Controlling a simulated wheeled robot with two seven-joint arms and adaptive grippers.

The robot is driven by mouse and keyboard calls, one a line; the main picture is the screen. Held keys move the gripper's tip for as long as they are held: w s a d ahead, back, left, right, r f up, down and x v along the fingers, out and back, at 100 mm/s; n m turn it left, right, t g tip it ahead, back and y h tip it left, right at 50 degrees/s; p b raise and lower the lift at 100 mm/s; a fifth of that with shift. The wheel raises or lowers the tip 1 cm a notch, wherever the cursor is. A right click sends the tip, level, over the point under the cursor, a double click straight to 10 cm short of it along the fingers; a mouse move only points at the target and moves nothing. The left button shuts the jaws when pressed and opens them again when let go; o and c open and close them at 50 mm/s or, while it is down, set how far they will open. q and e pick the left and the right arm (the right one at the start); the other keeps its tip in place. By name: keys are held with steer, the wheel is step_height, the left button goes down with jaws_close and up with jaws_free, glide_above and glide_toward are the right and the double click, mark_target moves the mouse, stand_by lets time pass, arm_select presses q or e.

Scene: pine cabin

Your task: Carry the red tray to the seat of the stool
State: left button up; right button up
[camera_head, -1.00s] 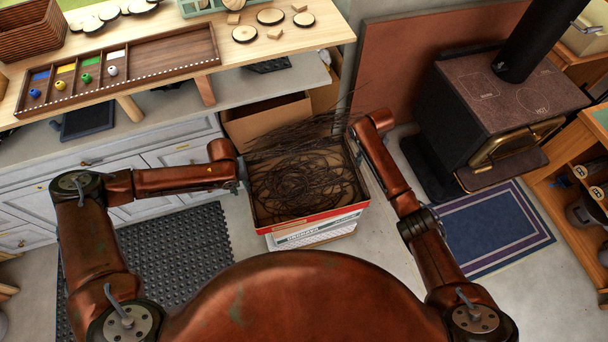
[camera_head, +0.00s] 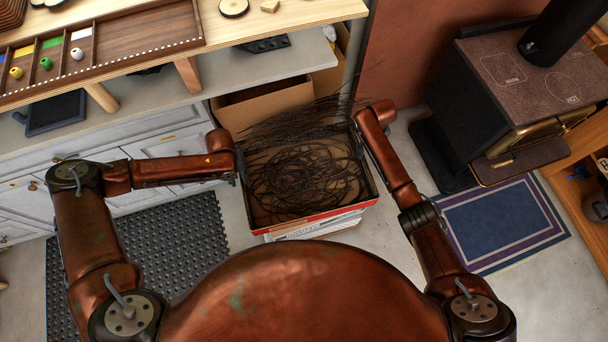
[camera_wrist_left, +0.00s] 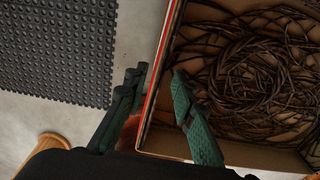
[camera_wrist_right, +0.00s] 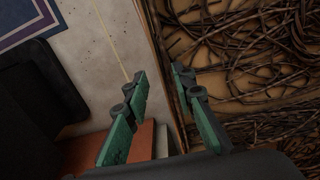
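The red tray (camera_head: 284,229) is an open, box-like tray with a red outer side and brown inside, holding a dark tangle of twigs or wire (camera_head: 305,180). It rests on a white box low between my arms. My left gripper (camera_wrist_left: 158,80) has one finger outside and one inside the tray's left wall (camera_wrist_left: 164,60); gaps show beside the wall. My right gripper (camera_wrist_right: 157,78) straddles the right wall (camera_wrist_right: 158,45) the same way, open. In the head view both grippers are mostly hidden by my arms. I cannot make out the stool's seat.
A workbench (camera_head: 290,20) and white cabinets (camera_head: 170,145) stand behind and left. An open cardboard box (camera_head: 265,103) is behind the tray. A black stove (camera_head: 490,100) is right, with a blue rug (camera_head: 500,225) before it. A black rubber mat (camera_head: 150,245) lies left.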

mark_target(242, 188)
arm_select(q)
steer(key=shift+s, duration=0.15)
arm_select(e)
steer(key=shift+s, duration=0.15)
